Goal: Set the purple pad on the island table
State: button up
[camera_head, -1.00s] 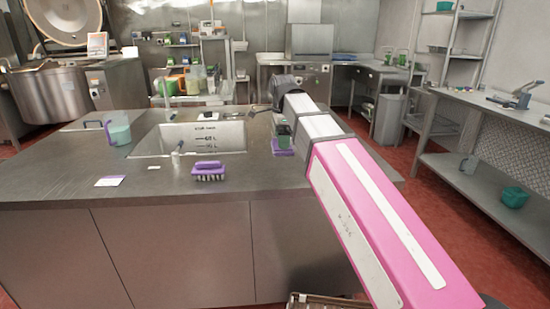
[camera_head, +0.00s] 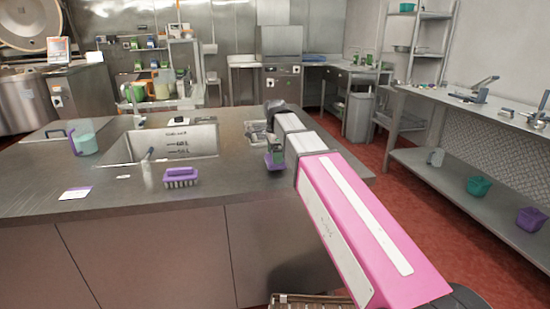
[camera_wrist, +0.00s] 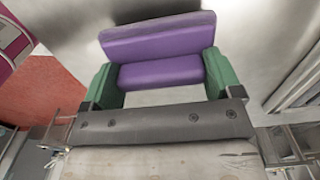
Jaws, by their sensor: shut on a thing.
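The purple pad (camera_wrist: 160,55) is between the green fingertips of my gripper (camera_wrist: 165,78) in the wrist view, which are shut on it at its left and right sides. In the head view, the pad (camera_head: 275,166) shows as a small purple patch below my gripper (camera_head: 273,157), over the right part of the island table (camera_head: 120,192). My arm hides part of it. I cannot tell whether the pad touches the steel top.
A purple brush (camera_head: 181,178) and a white card with a purple edge (camera_head: 75,193) lie on the island's front. A sink (camera_head: 180,142) is set into the top, with a jug (camera_head: 84,143) to its left. Bare steel lies between brush and gripper.

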jog(key=shift+f, duration=0.75)
jog(key=shift+f, duration=0.15)
jog(key=o, duration=0.6)
jog(key=shift+o, duration=0.2)
notch_tip(320, 180, up, 12)
jog(key=shift+r, duration=0.2)
